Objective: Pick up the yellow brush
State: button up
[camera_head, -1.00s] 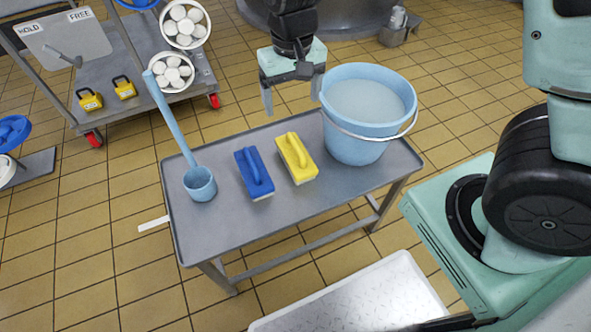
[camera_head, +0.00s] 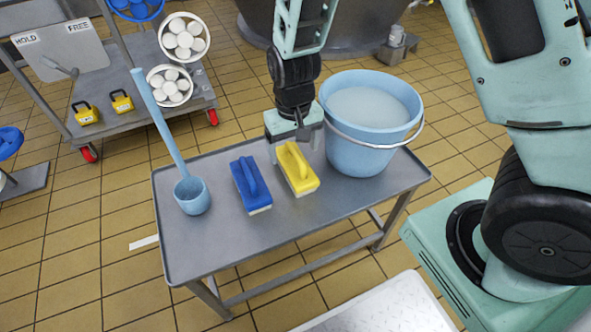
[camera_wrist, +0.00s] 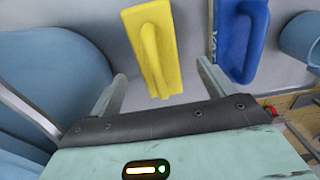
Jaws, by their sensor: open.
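The yellow brush (camera_head: 299,172) lies on the grey metal table (camera_head: 230,238), its raised handle facing up. It also shows in the wrist view (camera_wrist: 152,45), just beyond my fingers. My gripper (camera_head: 294,150) is open and empty, low over the back end of the yellow brush. In the wrist view my two fingers (camera_wrist: 160,88) stand apart, with the near end of the brush roughly between them. Whether a finger touches the brush, I cannot tell.
A blue brush (camera_head: 250,185) lies just left of the yellow one. A blue bucket (camera_head: 355,152) of pale liquid stands close on the right. A long-handled blue ladle (camera_head: 191,195) stands at the table's left end. A cart (camera_head: 125,70) is behind. The table's front strip is clear.

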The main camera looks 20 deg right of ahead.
aim_at(295, 164)
notch_tip(295, 164, down, 5)
jog(key=shift+d+r+b, duration=0.1)
jog(key=shift+d+b, duration=0.05)
jog(key=shift+b, duration=1)
jog(key=c, duration=1.2)
jog(key=shift+r, duration=0.1)
notch_tip(295, 164, up, 10)
jog(key=p, duration=0.4)
jog(key=shift+o, duration=1.2)
